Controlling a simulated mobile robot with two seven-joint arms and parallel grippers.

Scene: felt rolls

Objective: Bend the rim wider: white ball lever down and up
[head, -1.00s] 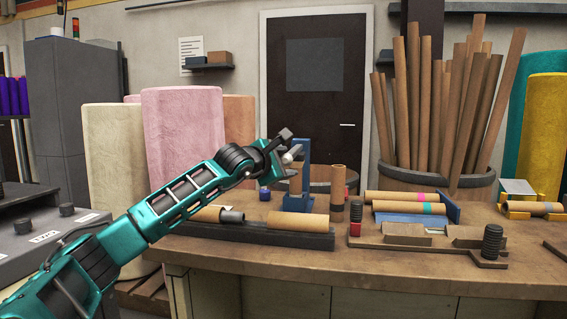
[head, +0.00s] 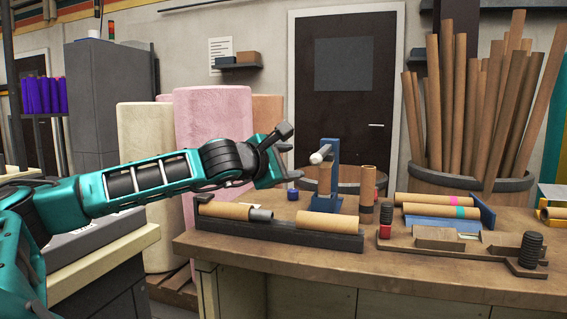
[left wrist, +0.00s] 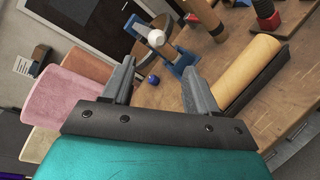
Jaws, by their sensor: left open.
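The white ball lever (head: 319,155) sits high on an upright blue stand (head: 331,180) on the workbench. In the left wrist view the lever's white ball (left wrist: 156,38) faces me, beyond the fingertips and roughly between them. My left gripper (head: 285,153) is open and empty, just left of the ball and apart from it in the head view. Its two grey fingers (left wrist: 158,72) spread wide in the left wrist view. A rim is hard to make out at this size. My right gripper is not in view.
Cardboard tubes lie on a dark rack (head: 290,231) at the bench's front, below the gripper. An upright brown tube (head: 367,188) stands right of the blue stand, and a small blue piece (head: 293,194) left of it. Large felt rolls (head: 212,135) stand behind my arm.

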